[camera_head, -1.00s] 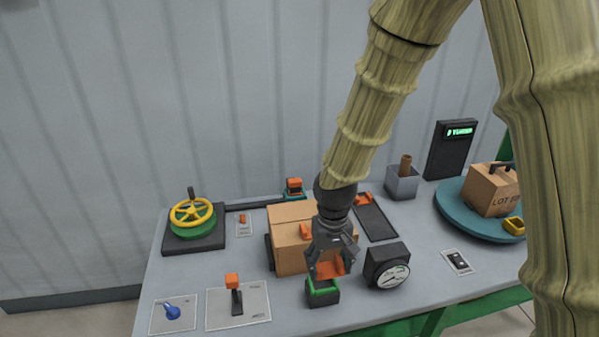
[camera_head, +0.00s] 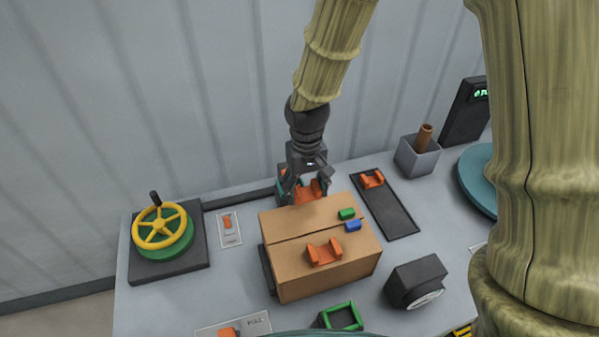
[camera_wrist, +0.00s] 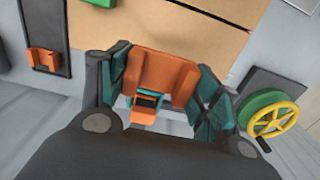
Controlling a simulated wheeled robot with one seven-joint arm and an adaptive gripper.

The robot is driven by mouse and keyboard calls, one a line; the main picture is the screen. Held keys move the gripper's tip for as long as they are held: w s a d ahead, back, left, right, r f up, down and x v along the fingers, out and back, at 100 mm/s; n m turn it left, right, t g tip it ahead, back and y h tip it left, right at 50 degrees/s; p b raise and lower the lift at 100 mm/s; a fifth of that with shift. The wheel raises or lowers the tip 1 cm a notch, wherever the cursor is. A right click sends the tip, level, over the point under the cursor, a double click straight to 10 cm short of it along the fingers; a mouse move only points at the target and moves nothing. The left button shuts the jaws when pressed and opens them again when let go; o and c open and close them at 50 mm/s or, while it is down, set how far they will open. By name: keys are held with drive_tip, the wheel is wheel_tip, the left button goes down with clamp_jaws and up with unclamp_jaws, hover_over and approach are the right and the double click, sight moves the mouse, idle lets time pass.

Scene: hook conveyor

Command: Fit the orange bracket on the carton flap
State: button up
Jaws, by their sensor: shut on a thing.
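My gripper (camera_head: 306,184) is shut on an orange bracket (camera_wrist: 163,76). It holds the bracket at the far edge of the brown carton (camera_head: 285,278); I cannot tell whether bracket and carton touch. In the wrist view the bracket sits between the teal finger pads, with the carton (camera_wrist: 150,22) just beyond it. A second orange bracket (camera_head: 325,254) sits on the near part of the carton top. A third orange bracket (camera_head: 371,180) lies at the far end of a black tray (camera_head: 393,214), right of the carton. A seam crosses the carton top.
A green block (camera_head: 346,213) and a blue block (camera_head: 353,225) are at the carton's right side. A green-rimmed holder (camera_head: 341,316) and a black round-faced device (camera_head: 415,281) stand in front. A yellow handwheel (camera_head: 162,226) is left.

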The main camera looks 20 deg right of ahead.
sight(306, 196)
drive_tip(key=shift+s+f+b, duration=0.2)
drive_tip(key=shift+s+b, duration=0.3)
drive_tip(key=shift+s, duration=0.2)
drive_tip(key=shift+s+f+b, duration=0.15)
drive_tip(key=shift+f+b, duration=0.1)
drive_tip(key=shift+b, duration=0.05)
drive_tip(key=f+b, duration=0.1)
drive_tip(key=w+f+b, duration=0.1)
drive_tip(key=f, duration=0.1)
drive_tip(key=shift+w, duration=0.2)
drive_tip(key=shift+s+f+b, duration=0.2)
drive_tip(key=shift+s+b, duration=0.1)
drive_tip(key=shift+s, duration=0.15)
drive_tip(key=shift+w+f, duration=0.1)
drive_tip(key=shift+w, duration=0.15)
drive_tip(key=shift+s, duration=0.1)
drive_tip(key=shift+f+p, duration=0.45)
drive_tip(key=shift+p, duration=0.15)
idle(0.8)
